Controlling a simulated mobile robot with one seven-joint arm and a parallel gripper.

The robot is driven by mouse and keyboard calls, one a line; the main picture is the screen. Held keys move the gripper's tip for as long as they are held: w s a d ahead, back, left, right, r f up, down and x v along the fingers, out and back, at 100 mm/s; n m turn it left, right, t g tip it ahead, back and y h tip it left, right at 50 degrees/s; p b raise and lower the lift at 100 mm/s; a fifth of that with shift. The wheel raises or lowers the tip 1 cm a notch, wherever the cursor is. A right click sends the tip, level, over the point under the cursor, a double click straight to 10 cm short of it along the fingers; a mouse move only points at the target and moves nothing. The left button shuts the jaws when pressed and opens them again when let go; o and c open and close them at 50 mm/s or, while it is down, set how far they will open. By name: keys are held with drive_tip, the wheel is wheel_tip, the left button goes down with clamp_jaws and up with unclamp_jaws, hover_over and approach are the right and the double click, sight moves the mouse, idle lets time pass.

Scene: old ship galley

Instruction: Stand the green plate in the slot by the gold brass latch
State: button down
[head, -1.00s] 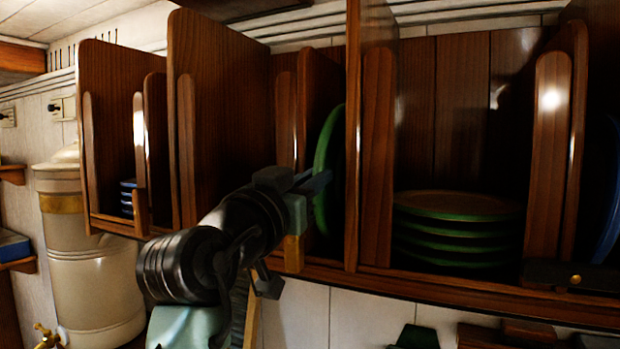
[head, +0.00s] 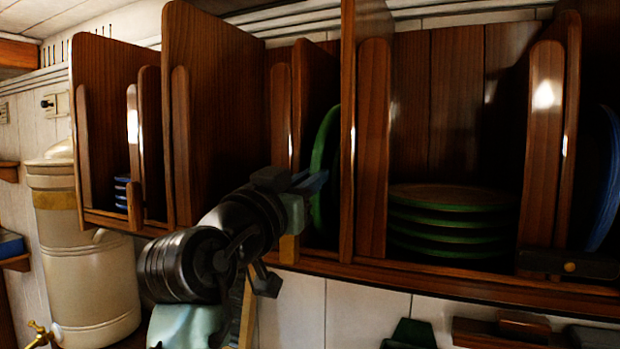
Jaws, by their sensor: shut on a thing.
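A green plate (head: 320,170) stands upright, edge toward me, in a narrow slot of the wooden rack left of the middle divider. My gripper (head: 312,182) is at its left side, with the fingers shut on it; my wrist partly hides the rack's front there. A small round gold brass piece (head: 570,267) sits on a dark block on the front rail at the right. I take it for the latch. A blue plate (head: 604,185) stands upright in the shadowed slot behind it. The lower edge of the green plate is hard to see.
Several green-rimmed plates (head: 452,198) lie stacked in the wide compartment right of the middle divider (head: 347,130). Small blue dishes (head: 122,190) sit at the far left. A cream urn (head: 85,250) stands below left. Tall wooden dividers crowd both sides of my gripper.

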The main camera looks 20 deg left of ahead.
drive_tip(key=shift+r, duration=0.15)
drive_tip(key=c, duration=0.8)
unclamp_jaws()
drive_tip(key=shift+s, duration=0.1)
drive_tip(key=shift+c, duration=0.2)
drive_tip(key=shift+o, duration=0.5)
drive_tip(key=shift+f, duration=0.2)
drive_tip(key=shift+o, duration=0.7)
drive_tip(key=shift+s+a+f, duration=0.1)
drive_tip(key=shift+f, duration=0.1)
drive_tip(key=shift+r+b+v, duration=0.2)
drive_tip(key=shift+b+v, duration=0.75)
drive_tip(key=shift+v, duration=1.2)
drive_tip(key=shift+s, duration=0.1)
